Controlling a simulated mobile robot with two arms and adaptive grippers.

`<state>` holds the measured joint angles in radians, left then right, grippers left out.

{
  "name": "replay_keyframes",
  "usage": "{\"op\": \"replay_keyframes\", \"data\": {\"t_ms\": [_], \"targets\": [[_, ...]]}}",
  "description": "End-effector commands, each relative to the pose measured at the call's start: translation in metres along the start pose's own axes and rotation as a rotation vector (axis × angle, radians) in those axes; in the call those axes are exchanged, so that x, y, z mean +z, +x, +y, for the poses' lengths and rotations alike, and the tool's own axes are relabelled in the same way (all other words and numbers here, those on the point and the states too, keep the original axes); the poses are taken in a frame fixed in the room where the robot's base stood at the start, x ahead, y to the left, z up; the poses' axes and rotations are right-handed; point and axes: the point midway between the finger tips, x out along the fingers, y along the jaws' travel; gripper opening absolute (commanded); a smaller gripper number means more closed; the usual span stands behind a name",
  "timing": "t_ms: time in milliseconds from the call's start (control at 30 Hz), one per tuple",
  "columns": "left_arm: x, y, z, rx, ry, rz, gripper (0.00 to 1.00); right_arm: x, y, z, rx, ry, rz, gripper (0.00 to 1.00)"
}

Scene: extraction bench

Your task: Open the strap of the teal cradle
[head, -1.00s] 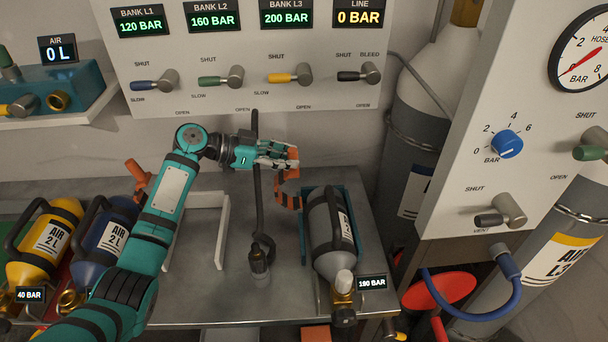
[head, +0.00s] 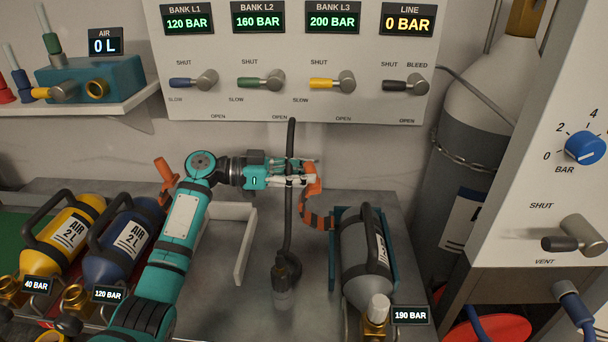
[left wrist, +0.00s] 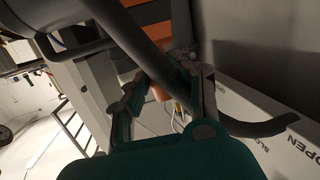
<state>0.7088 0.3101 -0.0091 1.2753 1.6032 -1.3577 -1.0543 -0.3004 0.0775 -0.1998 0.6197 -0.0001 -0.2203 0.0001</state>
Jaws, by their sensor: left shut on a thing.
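The teal cradle (head: 333,252) stands on the bench right of centre in the head view and holds a grey cylinder (head: 362,268). Its orange and dark banded strap (head: 318,213) rises from the cradle's left side, clear of the cylinder's front. My left gripper (head: 307,172) is shut on the strap's orange end, above and left of the cradle. In the left wrist view, the fingers (left wrist: 165,95) close around an orange piece, partly hidden by a dark hose; the banded strap also shows there (left wrist: 152,14). My right gripper is not in view.
A black hose (head: 289,225) hangs in front of my left gripper, its end fitting low over the bench. A white bracket (head: 245,245) stands left of it. Blue (head: 118,255) and yellow (head: 62,235) cylinders are at left. The valve panel (head: 300,105) is behind.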

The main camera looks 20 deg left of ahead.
Motion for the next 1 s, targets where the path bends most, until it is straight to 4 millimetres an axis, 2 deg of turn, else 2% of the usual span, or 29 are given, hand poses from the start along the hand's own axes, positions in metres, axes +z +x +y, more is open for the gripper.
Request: {"op": "replay_keyframes", "data": {"t_ms": [67,100,267,500,633,767,1000], "targets": [[0.003,0.000,0.000,0.000,-0.005,-0.003,0.00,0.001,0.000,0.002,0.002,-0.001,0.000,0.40],[0.003,0.000,0.000,0.000,-0.005,-0.003,0.29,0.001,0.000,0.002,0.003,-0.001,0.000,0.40],[0.002,0.000,0.000,0.000,-0.004,-0.003,0.48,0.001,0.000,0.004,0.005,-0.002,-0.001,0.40],[0.002,-0.001,0.000,0.000,-0.002,-0.003,0.48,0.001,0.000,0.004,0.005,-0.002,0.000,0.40],[0.002,-0.010,-0.001,-0.003,-0.002,-0.003,0.48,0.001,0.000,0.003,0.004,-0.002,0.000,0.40],[0.002,-0.032,-0.001,-0.004,-0.002,-0.005,0.48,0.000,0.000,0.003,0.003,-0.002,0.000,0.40],[0.002,-0.084,-0.001,-0.003,-0.003,-0.004,0.48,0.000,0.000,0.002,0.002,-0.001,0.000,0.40]]}}
